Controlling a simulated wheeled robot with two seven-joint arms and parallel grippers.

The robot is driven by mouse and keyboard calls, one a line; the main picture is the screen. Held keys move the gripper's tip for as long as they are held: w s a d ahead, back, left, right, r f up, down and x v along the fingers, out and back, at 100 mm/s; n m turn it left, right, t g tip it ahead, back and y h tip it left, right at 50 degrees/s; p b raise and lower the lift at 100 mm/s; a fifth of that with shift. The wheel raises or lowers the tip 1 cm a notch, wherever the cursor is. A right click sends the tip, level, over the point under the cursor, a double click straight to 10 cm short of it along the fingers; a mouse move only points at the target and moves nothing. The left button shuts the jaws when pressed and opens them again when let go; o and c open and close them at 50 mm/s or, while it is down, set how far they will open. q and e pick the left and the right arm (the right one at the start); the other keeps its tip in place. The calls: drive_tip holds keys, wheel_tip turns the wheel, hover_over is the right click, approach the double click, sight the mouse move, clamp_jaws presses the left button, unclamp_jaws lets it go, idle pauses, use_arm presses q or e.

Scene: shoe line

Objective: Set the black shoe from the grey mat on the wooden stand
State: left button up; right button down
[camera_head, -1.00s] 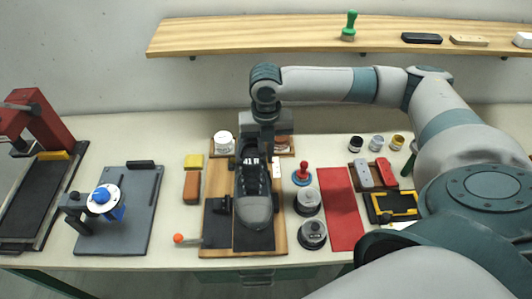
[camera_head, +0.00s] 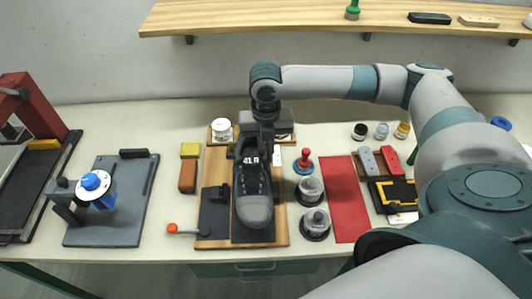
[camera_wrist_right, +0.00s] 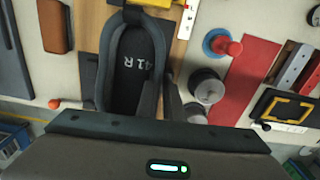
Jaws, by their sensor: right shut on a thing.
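The black shoe (camera_head: 254,205), marked "41 R" inside, hangs in my right gripper (camera_head: 256,148), toe toward me. The gripper is shut on its heel end. The right wrist view looks down into the shoe opening (camera_wrist_right: 127,72). The shoe is over the wooden stand (camera_head: 284,238), a board with dark pads (camera_head: 213,222) and a small black clamp. I cannot tell whether the sole touches the pad. A grey mat (camera_head: 128,222) lies to the left with a blue-knobbed device on it. My left gripper is not in view.
Right of the stand are a red-handled stamp (camera_head: 304,162), two round metal-topped weights (camera_head: 315,222) and a red mat (camera_head: 345,205). Left of it are a yellow block (camera_head: 190,150), a brown block (camera_head: 188,177) and an orange-tipped lever (camera_head: 173,228). A white jar (camera_head: 221,128) stands behind.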

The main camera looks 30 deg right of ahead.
wheel_tip(320, 180, down, 2)
drive_tip(key=shift+b, duration=0.75)
drive_tip(key=shift+f, duration=1.9)
drive_tip(key=shift+f, duration=0.4)
drive_tip(key=c, duration=1.8)
unclamp_jaws()
drive_tip(key=shift+f, duration=0.1)
drive_tip(key=shift+r+b, duration=0.2)
drive_tip(key=shift+b, duration=0.1)
drive_tip(key=shift+r, duration=0.6)
wheel_tip(320, 180, up, 16)
drive_tip(key=b, duration=0.3)
drive_tip(key=shift+b, duration=0.3)
drive_tip(key=shift+f, duration=0.1)
